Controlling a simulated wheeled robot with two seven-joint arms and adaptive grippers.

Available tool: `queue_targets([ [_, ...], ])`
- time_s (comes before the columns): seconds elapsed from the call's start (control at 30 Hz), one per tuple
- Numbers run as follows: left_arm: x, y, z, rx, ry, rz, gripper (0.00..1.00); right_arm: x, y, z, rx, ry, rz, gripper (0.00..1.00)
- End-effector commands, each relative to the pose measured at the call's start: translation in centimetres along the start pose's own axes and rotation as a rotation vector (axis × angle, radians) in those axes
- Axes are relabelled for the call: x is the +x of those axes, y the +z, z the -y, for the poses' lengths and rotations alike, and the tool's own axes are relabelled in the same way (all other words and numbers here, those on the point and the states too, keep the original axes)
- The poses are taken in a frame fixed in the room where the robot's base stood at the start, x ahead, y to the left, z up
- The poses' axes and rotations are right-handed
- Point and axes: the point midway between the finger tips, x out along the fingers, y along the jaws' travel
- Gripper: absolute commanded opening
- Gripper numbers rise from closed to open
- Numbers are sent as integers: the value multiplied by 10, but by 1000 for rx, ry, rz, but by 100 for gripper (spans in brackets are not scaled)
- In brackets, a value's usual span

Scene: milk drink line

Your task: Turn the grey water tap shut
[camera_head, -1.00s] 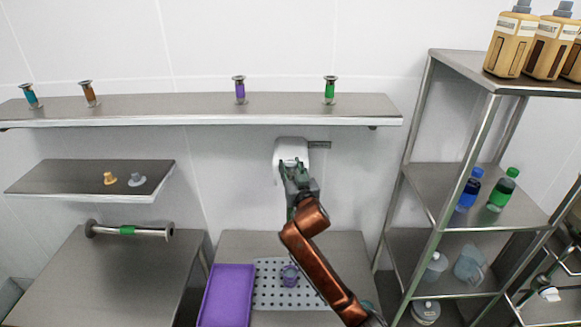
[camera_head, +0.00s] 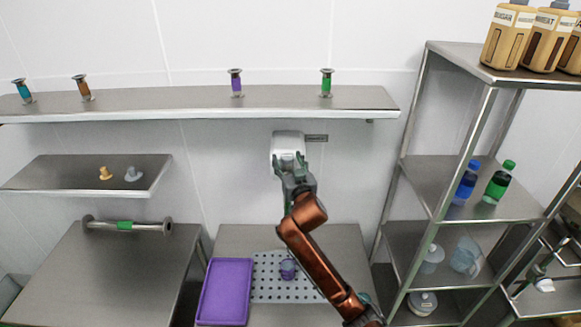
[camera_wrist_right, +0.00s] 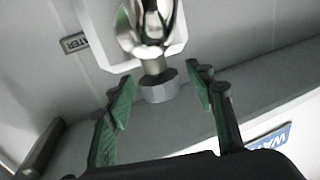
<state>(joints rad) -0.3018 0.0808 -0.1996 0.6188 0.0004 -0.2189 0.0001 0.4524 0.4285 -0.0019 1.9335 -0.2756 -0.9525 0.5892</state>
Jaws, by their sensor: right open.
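The water tap shows in the right wrist view as a shiny metal body (camera_wrist_right: 150,30) with a grey knob (camera_wrist_right: 159,88) at its end. It sits in front of a white wall unit (camera_head: 287,143), which is on the wall below the long shelf. My right gripper (camera_head: 292,163) is in front of the white unit and hides the tap in the head view. In the right wrist view its green-padded fingers are open, one on each side of the grey knob, with gaps showing. My left gripper is not in view.
A small label (camera_head: 316,138) is beside the unit. Below, a purple tray (camera_head: 225,292) and a perforated plate (camera_head: 268,290) with a small purple cup (camera_head: 288,269) are on the table. The long shelf (camera_head: 200,100) runs above. A metal rack (camera_head: 440,205) stands to the right.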

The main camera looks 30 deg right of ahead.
Motion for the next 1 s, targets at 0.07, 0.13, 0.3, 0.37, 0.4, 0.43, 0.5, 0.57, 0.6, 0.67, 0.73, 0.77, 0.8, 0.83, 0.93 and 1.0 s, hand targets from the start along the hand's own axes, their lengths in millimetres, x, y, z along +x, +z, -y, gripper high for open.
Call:
queue_targets([
  [0.07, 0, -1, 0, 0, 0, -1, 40, -10, 0, 0, 2, -2, -1, 50],
  [0.13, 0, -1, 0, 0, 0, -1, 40, -23, 0, 0, 3, -1, -1, 50],
  [0.3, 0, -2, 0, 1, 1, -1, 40, -59, 1, 0, 3, -2, 0, 50],
  [0.37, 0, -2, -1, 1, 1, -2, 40, -72, 0, 0, 3, -2, -1, 50],
  [0.4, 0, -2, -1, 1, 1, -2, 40, -79, 1, 0, 3, -1, 0, 50],
  [0.43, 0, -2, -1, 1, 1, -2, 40, -85, 1, 0, 3, -2, 0, 50],
  [0.5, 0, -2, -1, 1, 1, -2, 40, -95, 0, 0, 3, 0, -1, 50],
  [0.57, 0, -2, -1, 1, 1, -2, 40, -103, 0, 0, 1, 0, -1, 50],
  [0.6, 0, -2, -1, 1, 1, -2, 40, -107, 0, 0, 1, 0, 0, 50],
  [0.67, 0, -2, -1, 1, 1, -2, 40, -111, 0, 0, 1, 0, -1, 50],
  [0.73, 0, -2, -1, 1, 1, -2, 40, -114, 0, 0, 1, 0, 0, 50],
  [0.77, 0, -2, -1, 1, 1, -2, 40, -115, 0, 0, 1, 0, 0, 50],
  [0.8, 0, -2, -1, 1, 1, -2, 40, -115, 0, 0, 1, 0, 0, 50],
  [0.83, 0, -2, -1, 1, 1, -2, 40, -115, 0, 0, 1, 0, 0, 50],
  [0.93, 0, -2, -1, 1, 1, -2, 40, -115, 0, 0, 1, 0, 0, 50],
  [1.0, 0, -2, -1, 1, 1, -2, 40, -115, 0, 0, 1, 0, 0, 50],
])
